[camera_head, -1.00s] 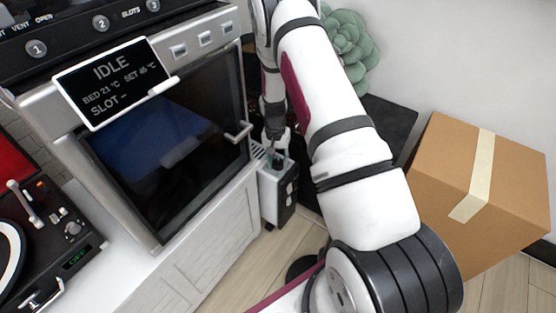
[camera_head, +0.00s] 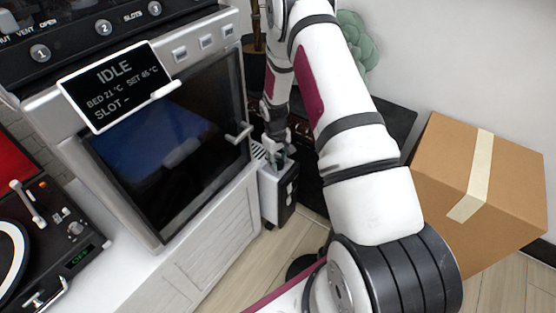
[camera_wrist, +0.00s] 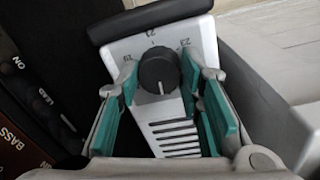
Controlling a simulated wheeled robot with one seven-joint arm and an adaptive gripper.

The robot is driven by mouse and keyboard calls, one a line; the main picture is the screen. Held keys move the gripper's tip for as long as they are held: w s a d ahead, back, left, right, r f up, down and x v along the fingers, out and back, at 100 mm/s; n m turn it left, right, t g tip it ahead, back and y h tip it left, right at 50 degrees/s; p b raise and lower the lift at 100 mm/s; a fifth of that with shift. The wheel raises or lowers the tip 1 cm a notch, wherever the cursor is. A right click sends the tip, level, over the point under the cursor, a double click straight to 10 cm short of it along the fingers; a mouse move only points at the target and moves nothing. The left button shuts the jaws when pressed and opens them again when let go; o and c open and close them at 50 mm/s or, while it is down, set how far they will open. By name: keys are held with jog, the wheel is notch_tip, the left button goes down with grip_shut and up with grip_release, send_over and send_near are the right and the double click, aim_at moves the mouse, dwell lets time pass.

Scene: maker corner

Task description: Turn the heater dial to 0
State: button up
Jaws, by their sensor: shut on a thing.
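The heater (camera_head: 270,193) is a small white unit with a dark front, low beside the oven cabinet. In the wrist view its white top (camera_wrist: 120,50) shows the marks 19, 21 and 23 and a row of vent slots. The black round dial (camera_wrist: 157,70) has a white pointer line, which points toward the bottom of the picture, toward the slots. My gripper (camera_wrist: 160,74) is shut on the dial, with a teal-padded finger on each side. In the head view my gripper (camera_head: 277,154) is at the heater's top; the dial is hidden there.
The oven (camera_head: 165,150) with an IDLE display (camera_head: 118,85) stands close left of the heater, its handle jutting toward my arm. A cardboard box (camera_head: 470,190) is at the right. A plant (camera_head: 357,45) stands behind.

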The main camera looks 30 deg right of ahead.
jog(key=shift+n, duration=0.5)
jog(key=o, duration=1.2)
jog(key=shift+c, duration=0.2)
jog(key=shift+r, duration=0.1)
notch_tip(320, 180, up, 12)
jog(key=shift+a, duration=0.4)
jog(key=shift+s, duration=0.1)
